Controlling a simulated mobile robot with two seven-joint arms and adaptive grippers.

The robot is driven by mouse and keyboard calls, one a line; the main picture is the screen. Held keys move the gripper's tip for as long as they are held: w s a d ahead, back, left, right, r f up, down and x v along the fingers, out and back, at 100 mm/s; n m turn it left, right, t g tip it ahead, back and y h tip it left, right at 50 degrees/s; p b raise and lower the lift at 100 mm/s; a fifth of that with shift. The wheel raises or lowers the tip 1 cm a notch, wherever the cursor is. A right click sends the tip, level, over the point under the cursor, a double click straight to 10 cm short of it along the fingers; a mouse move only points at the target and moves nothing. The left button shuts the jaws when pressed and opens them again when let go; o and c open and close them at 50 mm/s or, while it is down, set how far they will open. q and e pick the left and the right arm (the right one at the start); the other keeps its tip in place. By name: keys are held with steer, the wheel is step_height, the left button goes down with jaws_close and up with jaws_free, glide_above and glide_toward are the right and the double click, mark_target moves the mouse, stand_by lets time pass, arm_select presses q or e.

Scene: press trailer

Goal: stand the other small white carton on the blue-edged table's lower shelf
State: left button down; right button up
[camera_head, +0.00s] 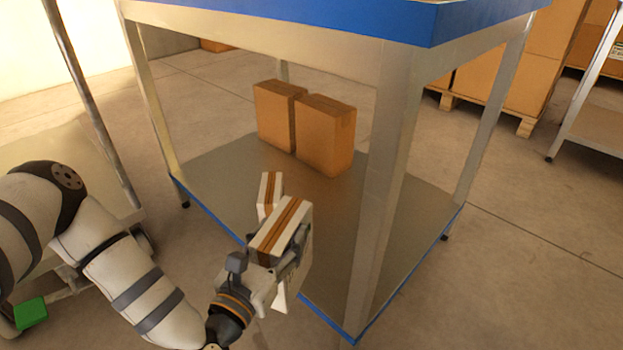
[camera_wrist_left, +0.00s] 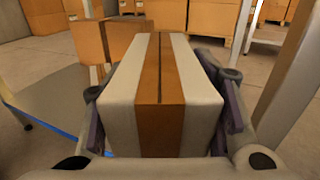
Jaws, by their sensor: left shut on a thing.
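My left gripper (camera_head: 284,262) is shut on a small white carton (camera_head: 282,226) with brown stripes. It holds the carton at the near blue edge of the lower shelf (camera_head: 215,175); I cannot tell its exact height. In the left wrist view the held carton (camera_wrist_left: 160,95) fills the middle, between the two fingers (camera_wrist_left: 160,120). Another small white carton (camera_head: 268,190) stands on the shelf just behind it, partly hidden. The blue-edged table (camera_head: 437,22) stands over the shelf. My right gripper is not in view.
Two brown boxes (camera_head: 276,112) (camera_head: 325,135) stand farther back on the shelf. A table leg (camera_head: 382,190) rises right of the gripper. The shelf's left part is clear. A metal post (camera_head: 90,105) stands at the left; stacked cartons (camera_head: 510,75) stand behind.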

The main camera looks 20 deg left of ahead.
arm_select(q)
steer(key=shift+w+a+r, duration=0.1)
steer(key=shift+w+a, duration=0.5)
steer(key=shift+w, duration=0.2)
steer(key=w+d+f+b, duration=0.4)
steer(key=w+f+b, duration=0.4)
steer(key=w+f, duration=0.5)
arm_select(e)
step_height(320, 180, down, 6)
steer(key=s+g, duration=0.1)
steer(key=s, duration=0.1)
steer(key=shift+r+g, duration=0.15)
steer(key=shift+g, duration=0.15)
arm_select(q)
steer(key=shift+d, duration=0.1)
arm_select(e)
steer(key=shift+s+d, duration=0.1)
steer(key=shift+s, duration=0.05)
arm_select(q)
steer(key=shift+f+b, duration=0.1)
steer(key=shift+b, duration=0.2)
steer(key=c, duration=0.7)
jaws_free()
steer(key=shift+s+f, duration=0.1)
